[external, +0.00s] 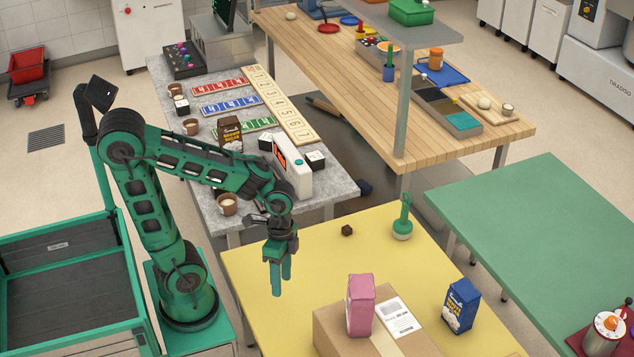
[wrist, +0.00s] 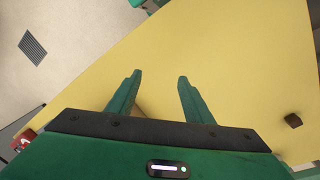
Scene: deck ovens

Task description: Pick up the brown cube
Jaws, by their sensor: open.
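The brown cube (external: 347,230) is small and dark and lies on the yellow table (external: 300,270), toward its far edge. It also shows in the wrist view (wrist: 293,120) at the right side, outside the fingers. My gripper (external: 279,285) hangs above the left part of the yellow table, pointing down, to the left of the cube and apart from it. In the wrist view its two green fingers (wrist: 158,78) are spread with only bare yellow tabletop between them.
A green bottle-shaped item (external: 402,222) stands to the right of the cube. A cardboard box (external: 360,335) with a pink bag (external: 360,305) and a blue package (external: 461,305) stand nearer the front. A grey table (external: 240,205) with cups and packages lies behind my arm.

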